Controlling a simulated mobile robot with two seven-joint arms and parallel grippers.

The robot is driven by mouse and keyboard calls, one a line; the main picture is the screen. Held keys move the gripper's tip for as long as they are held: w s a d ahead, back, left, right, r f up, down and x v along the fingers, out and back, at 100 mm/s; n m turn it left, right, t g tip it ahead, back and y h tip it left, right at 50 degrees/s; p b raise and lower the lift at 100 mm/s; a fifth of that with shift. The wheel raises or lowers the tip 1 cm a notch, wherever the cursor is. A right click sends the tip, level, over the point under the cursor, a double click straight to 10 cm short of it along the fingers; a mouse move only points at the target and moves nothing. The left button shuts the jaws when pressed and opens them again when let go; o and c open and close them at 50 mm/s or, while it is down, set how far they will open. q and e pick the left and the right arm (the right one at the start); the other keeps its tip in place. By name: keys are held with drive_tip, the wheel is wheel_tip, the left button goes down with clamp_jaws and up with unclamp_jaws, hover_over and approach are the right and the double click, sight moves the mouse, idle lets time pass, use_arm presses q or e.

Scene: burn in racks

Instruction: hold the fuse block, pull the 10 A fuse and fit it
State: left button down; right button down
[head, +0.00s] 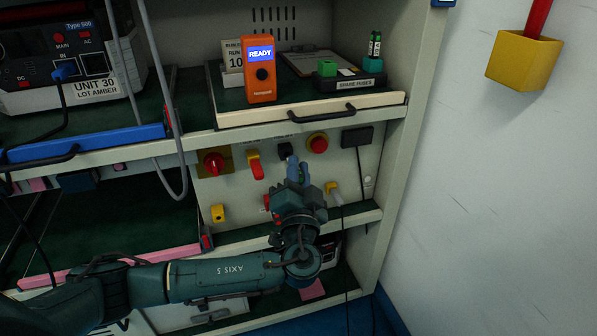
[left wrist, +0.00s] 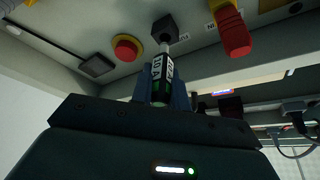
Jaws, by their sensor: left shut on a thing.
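My left gripper (head: 297,172) is shut on the 10 A fuse in front of the lower panel. In the left wrist view the fuse (left wrist: 161,76) is dark and green with a white "10 A" label, gripped between the blue-grey fingers (left wrist: 160,90). Its tip points at a black holder (left wrist: 165,27) on the panel, very close to it; I cannot tell whether they touch. The holder also shows in the head view (head: 285,150). The black fuse block (head: 347,84), marked "SPARE FUSES", stands on the upper shelf with upright fuses (head: 374,46) at its right. My right gripper is not in view.
The panel carries a red rotary switch (head: 213,162), a red-and-yellow switch (head: 255,165) and a red push button (head: 317,142). Above, an orange meter (head: 261,70) reads "READY". A cable runs below the panel.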

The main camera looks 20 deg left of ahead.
use_arm(q)
drive_tip(key=shift+w+a+b, duration=0.5)
drive_tip(key=shift+w+b, duration=0.1)
drive_tip(key=shift+w, duration=0.1)
drive_tip(key=shift+w+a+b, duration=0.5)
drive_tip(key=shift+w+b, duration=0.05)
drive_tip(key=shift+w, duration=0.15)
idle(0.8)
drive_tip(key=c, duration=1.3)
unclamp_jaws()
